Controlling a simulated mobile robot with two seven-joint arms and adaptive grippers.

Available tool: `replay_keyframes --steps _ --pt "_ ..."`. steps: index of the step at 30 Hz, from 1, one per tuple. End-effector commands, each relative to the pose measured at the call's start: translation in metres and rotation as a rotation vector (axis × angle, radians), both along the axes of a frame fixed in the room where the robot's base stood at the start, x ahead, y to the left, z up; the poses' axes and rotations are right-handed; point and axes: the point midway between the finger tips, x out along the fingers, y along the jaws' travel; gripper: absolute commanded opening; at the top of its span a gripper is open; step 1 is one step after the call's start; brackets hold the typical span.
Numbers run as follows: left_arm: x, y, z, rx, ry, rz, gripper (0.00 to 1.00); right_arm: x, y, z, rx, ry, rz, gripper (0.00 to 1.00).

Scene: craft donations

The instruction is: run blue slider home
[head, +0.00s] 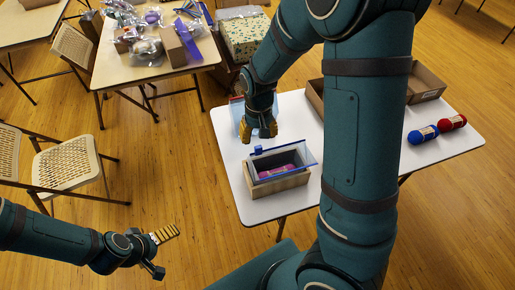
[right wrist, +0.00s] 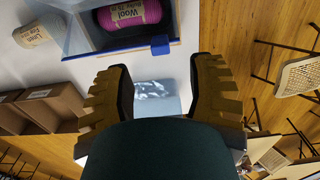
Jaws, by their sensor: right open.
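A small blue slider (head: 258,149) sits at the left end of the blue top edge of a clear pouch (head: 306,165). The pouch stands in a shallow wooden box (head: 279,185) on the white table, with a pink ball of wool (head: 276,172) inside. In the right wrist view the slider (right wrist: 160,45) is at the pouch's corner, beside the wool (right wrist: 128,14). My right gripper (head: 259,132) is open and empty, just behind and above the slider, apart from it; its fingers (right wrist: 163,75) frame the slider's side. My left gripper (head: 163,251) is open and empty, low at the left, away from the table.
Another clear bluish bag (head: 238,110) lies behind my right gripper. A cardboard box (head: 426,82) and blue (head: 422,134) and red (head: 452,123) yarn balls are at the right. A cluttered table (head: 115,75) and chairs (head: 68,165) stand left. The table's front left is clear.

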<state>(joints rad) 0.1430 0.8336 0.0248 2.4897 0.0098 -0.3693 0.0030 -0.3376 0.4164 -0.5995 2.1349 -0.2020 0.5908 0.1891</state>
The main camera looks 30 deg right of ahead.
Motion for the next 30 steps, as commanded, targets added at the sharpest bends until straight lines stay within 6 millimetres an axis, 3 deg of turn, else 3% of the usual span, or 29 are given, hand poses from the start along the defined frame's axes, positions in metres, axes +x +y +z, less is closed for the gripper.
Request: replay_keyframes --steps 3,9,15,24,25,29,30 --pt "0.0 0.0 -0.006 0.001 0.0 0.0 0.98 -0.001 -0.001 -0.026 -0.001 0.004 0.0 0.55" --pt "0.0 0.0 -0.011 0.002 0.0 0.0 0.98 -0.001 0.0 -0.055 -0.001 0.002 0.001 0.55" --pt "0.0 -0.001 -0.013 0.003 0.001 0.0 0.98 0.0 0.0 -0.067 0.0 0.0 0.0 0.55" --pt "0.0 -0.001 -0.013 0.003 0.001 0.0 0.98 0.0 0.0 -0.068 0.0 -0.001 0.001 0.55" --pt "0.0 -0.001 -0.013 0.003 0.001 0.0 0.98 0.0 0.0 -0.068 0.0 -0.001 0.001 0.5" --pt "0.0 -0.001 -0.013 0.003 0.001 0.0 0.98 0.0 0.0 -0.068 0.0 -0.001 0.001 0.05" --pt "0.0 -0.001 -0.013 0.003 0.001 0.0 0.98 0.0 0.0 -0.068 0.0 -0.001 0.001 0.0"
